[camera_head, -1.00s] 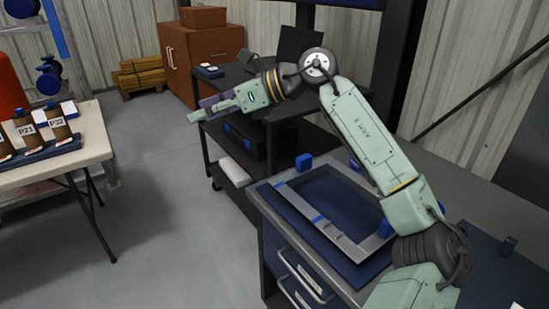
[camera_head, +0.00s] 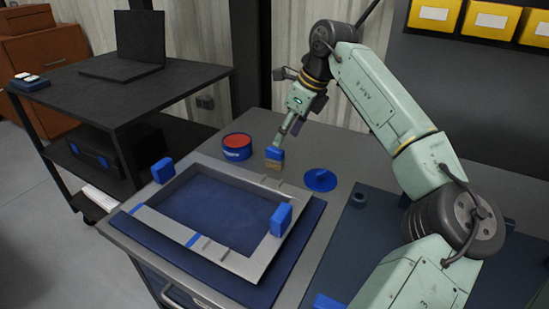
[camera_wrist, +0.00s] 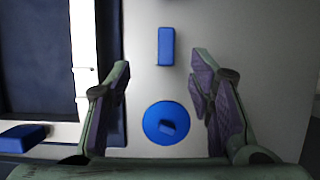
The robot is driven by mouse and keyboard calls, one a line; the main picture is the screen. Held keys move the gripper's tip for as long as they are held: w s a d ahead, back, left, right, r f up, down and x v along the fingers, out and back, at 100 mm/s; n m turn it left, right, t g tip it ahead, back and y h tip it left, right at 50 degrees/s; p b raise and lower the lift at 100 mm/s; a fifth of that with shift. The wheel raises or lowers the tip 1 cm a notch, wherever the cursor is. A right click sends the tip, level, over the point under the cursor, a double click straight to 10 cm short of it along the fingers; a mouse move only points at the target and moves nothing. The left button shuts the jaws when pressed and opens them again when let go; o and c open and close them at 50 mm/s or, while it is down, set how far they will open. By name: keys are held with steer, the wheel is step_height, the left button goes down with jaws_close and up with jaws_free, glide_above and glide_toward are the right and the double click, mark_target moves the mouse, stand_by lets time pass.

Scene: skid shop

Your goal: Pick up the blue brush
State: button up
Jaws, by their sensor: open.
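The blue brush (camera_head: 274,153) stands upright on the grey bench top, blue part up and tan bristles down, beside the far edge of the metal frame. My gripper (camera_head: 290,136) hangs above and close behind it, pointing down. In the wrist view, the brush shows from above as a narrow blue rectangle (camera_wrist: 166,46), just past my open fingertips (camera_wrist: 161,64) and roughly in line with the gap. Nothing is held. The bristles are hidden in that view.
A round blue disc with a knob (camera_head: 320,180) lies right of the brush, and a red-topped blue tin (camera_head: 237,146) stands left. The metal frame (camera_head: 225,255) with upright blue blocks (camera_head: 281,219) lies in front. A dark cart with a laptop (camera_head: 140,45) is at left.

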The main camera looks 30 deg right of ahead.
mark_target(275, 149)
steer(key=x, duration=0.2)
steer(key=shift+w+a+f, duration=0.1)
steer(key=shift+w+f, duration=0.05)
steer(key=shift+f, duration=0.2)
steer(key=p+x, duration=0.1)
steer(key=x, duration=0.1)
steer(key=p+x, duration=0.1)
steer(key=x, duration=0.2)
steer(key=shift+w+f, duration=0.2)
steer(key=shift+w, duration=0.3)
steer(key=shift+c, duration=0.3)
jaws_close()
